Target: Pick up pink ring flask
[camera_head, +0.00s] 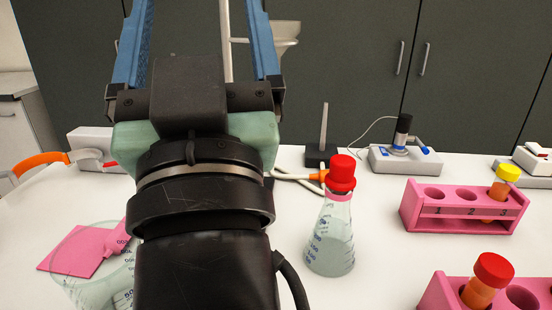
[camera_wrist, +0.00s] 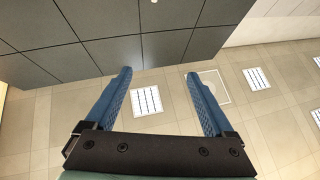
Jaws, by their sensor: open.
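The pink ring flask (camera_head: 331,237) stands upright on the white table in the head view, right of my arm. It is a clear conical flask with a red cap (camera_head: 341,172), a pink ring (camera_head: 338,196) at the neck and blue markings. My gripper (camera_head: 203,15) is raised high at the upper left of the head view, apart from the flask. Its two blue fingers are spread wide with nothing between them. The wrist view shows the open fingers (camera_wrist: 158,75) against the ceiling and dark panels; the flask is not in that view.
A pink rack (camera_head: 455,224) with numbered holes holds a yellow-capped tube (camera_head: 504,182). A nearer pink rack (camera_head: 433,298) holds a red-capped tube (camera_head: 485,280). A glass beaker (camera_head: 75,278) stands lower left, partly behind my arm. A device (camera_head: 405,160) sits behind the flask.

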